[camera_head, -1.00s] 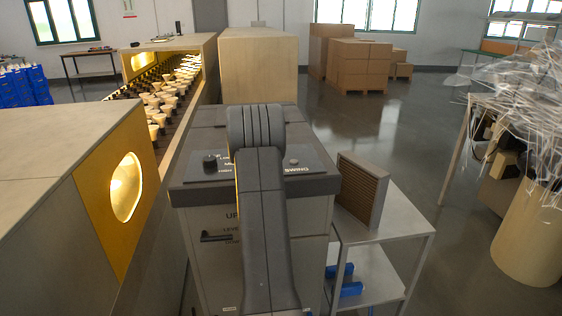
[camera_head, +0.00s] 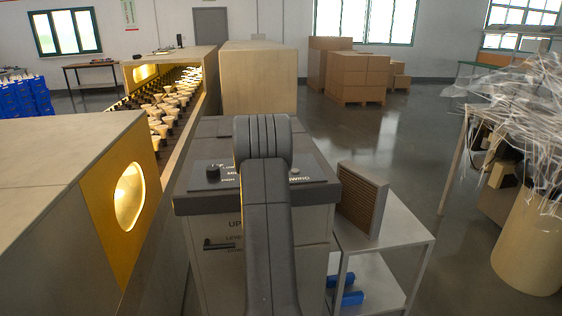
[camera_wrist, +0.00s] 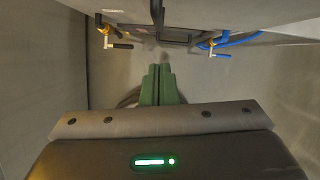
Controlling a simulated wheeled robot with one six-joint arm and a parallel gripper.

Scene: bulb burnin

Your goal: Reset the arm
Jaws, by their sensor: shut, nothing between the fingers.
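My gripper (camera_wrist: 158,84) shows in the wrist view as two green fingers side by side, shut and empty. Beyond the fingers is a plain grey surface with a dark curved hose partly hidden behind them. In the head view my grey arm stands in front of a grey control cabinet (camera_head: 205,198) and hides part of its labelled top; my gripper is not visible there.
In the head view, a lit conveyor of bulbs (camera_head: 165,100) runs at left. A metal side table (camera_head: 400,225) holds a brown filter panel (camera_head: 361,200).

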